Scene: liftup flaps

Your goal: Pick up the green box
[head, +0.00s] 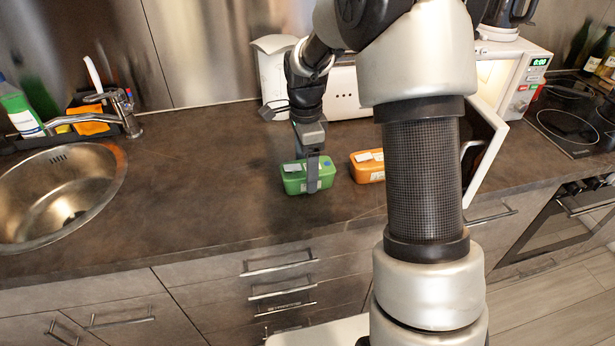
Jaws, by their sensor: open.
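The green box (295,182) sits on the dark countertop, left of an orange box (366,168). My gripper (313,178) reaches down over the green box from above and is open. One finger shows in front of the box's near side. The other finger is hidden, so I cannot tell whether the fingers touch the box. The box appears to rest flat on the counter.
A microwave (527,78) with its door (486,150) open stands at the right, beside a cooktop (568,128). A sink (62,190) and faucet (128,113) are at the left. The counter (200,170) between sink and green box is clear.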

